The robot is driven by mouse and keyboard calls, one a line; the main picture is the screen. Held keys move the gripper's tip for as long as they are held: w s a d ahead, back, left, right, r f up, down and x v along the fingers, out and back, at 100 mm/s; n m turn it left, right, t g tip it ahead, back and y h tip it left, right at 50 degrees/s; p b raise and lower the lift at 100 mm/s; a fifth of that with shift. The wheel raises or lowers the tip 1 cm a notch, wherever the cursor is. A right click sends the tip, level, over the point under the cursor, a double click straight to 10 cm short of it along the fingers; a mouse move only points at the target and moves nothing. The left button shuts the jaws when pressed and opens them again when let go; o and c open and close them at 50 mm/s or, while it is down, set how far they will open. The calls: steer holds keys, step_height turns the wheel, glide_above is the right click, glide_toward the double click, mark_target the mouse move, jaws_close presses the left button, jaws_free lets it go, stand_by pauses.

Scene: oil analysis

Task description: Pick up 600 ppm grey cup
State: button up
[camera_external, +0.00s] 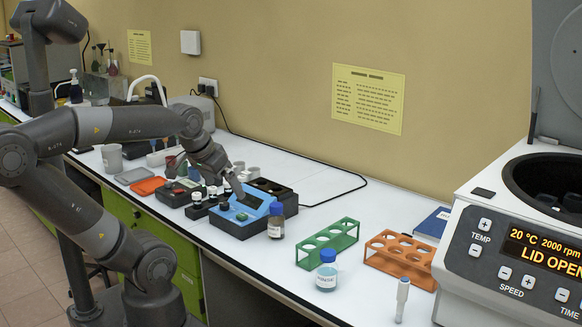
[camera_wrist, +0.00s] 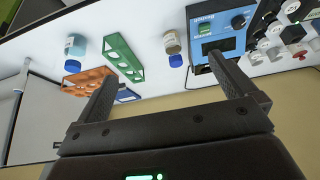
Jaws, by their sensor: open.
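No label reading 600 ppm is legible, so I cannot tell which cup is the 600 ppm one. A larger grey cup (camera_external: 112,158) stands upright at the left of the bench in the external view. Small grey cups (camera_external: 252,173) stand behind the blue device, near the wall. My gripper (camera_external: 250,202) is above the blue device (camera_external: 225,222), apart from the grey cups. In the wrist view my gripper (camera_wrist: 163,70) has its two fingers spread with nothing between them. The larger grey cup cannot be made out there.
A dark bottle with blue cap (camera_external: 276,222), a green rack (camera_external: 327,240), a light-blue bottle (camera_external: 326,275) and an orange rack (camera_external: 400,257) stand to the right. A large centrifuge (camera_external: 500,255) fills the right end. Small black-capped vials (camera_external: 196,200) stand left of the blue device.

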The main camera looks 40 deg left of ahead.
steer(key=c, duration=0.7)
steer(key=shift+w, duration=0.1)
steer(key=w+a+r+n, duration=0.1)
steer(key=w+a+r, duration=0.15)
steer(key=w, duration=0.45)
steer(key=w+a+r, duration=0.2)
steer(key=w+a, duration=0.1)
steer(key=w, duration=0.3)
steer(key=n+g+y, duration=0.2)
steer(key=n, duration=0.2)
glide_above(239, 167)
steer(key=s, duration=0.3)
step_height(239, 167, down, 16)
steer(key=x, duration=0.5)
steer(key=shift+w+d+f, duration=0.1)
steer(key=shift+w+d, duration=0.05)
steer(key=shift+w, duration=0.25)
steer(key=shift+m+t, duration=0.3)
steer(key=shift+x, duration=2.7)
